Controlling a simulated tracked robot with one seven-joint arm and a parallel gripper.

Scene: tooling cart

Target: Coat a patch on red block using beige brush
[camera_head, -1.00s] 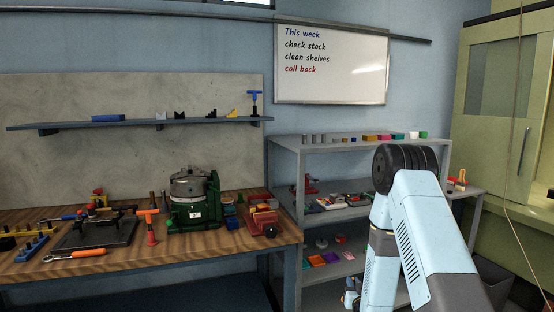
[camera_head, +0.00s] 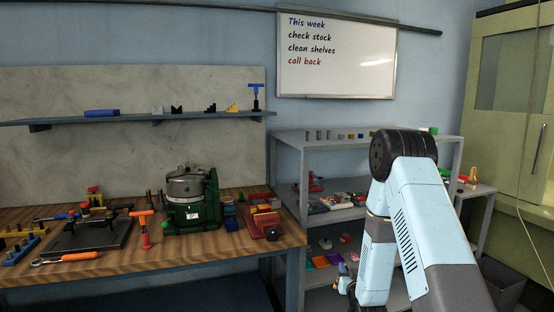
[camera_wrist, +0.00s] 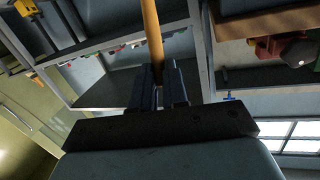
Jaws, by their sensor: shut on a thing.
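In the wrist view my gripper (camera_wrist: 158,82) is shut on a long beige handle (camera_wrist: 150,35), which I take for the beige brush. The handle rises from between the fingers and runs out of the top of the picture; no bristles show. In the head view my arm reaches down at the right, and its end is low in front of the shelves, too small to read. I cannot pick out the red block for certain. Red pieces (camera_head: 262,222) sit at the right end of the wooden bench, and one of them looks like a vise.
The wooden bench (camera_head: 190,252) holds a green machine (camera_head: 188,205), an orange-handled tool (camera_head: 66,257) and other tools. A grey shelf unit (camera_head: 287,146) with several small blocks stands right of it, close to my arm. A green cabinet (camera_head: 508,120) is at the far right.

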